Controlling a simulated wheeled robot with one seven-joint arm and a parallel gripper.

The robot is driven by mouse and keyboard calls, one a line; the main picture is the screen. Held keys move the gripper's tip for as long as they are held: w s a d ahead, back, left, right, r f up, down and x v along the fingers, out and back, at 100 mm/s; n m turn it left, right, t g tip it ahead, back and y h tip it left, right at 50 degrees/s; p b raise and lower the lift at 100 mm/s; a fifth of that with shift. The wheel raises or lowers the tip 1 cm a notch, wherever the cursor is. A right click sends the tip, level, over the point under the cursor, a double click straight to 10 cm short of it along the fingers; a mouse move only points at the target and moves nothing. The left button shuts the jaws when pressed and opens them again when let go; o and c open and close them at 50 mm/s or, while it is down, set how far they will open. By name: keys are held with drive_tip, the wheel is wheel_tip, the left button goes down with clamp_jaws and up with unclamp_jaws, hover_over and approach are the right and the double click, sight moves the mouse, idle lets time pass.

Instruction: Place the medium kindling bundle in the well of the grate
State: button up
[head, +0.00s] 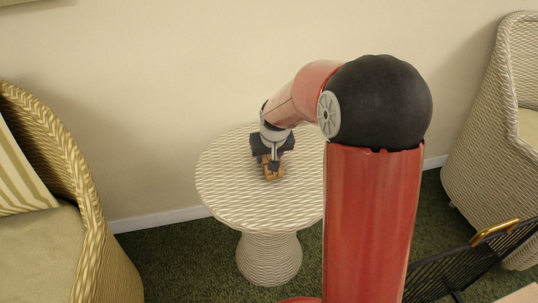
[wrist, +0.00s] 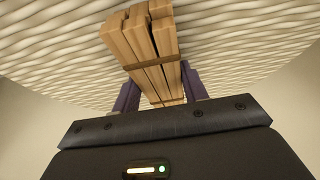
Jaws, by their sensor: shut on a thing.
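The kindling bundle (wrist: 146,52) is several pale wooden sticks tied with brown bands. In the wrist view it sits between the two dark purple fingers of my gripper (wrist: 157,92), which are shut on it. In the head view the bundle (head: 273,172) shows just below my gripper (head: 269,158), over the top of the round woven side table (head: 225,197). I cannot tell whether the bundle touches the tabletop. My gripper's body hides its near end in the wrist view. I cannot make out the grate's well in either view.
A wicker armchair (head: 92,215) with a striped cushion (head: 18,178) stands at left, another wicker chair (head: 483,140) at right. A black slatted rack with a brass handle (head: 495,231) is at lower right. A wall is close behind the table. Green carpet (head: 185,262) shows in front.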

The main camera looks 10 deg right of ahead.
drive_tip(key=o, duration=1)
drive_tip(key=shift+f, duration=0.1)
drive_tip(key=shift+o, duration=0.2)
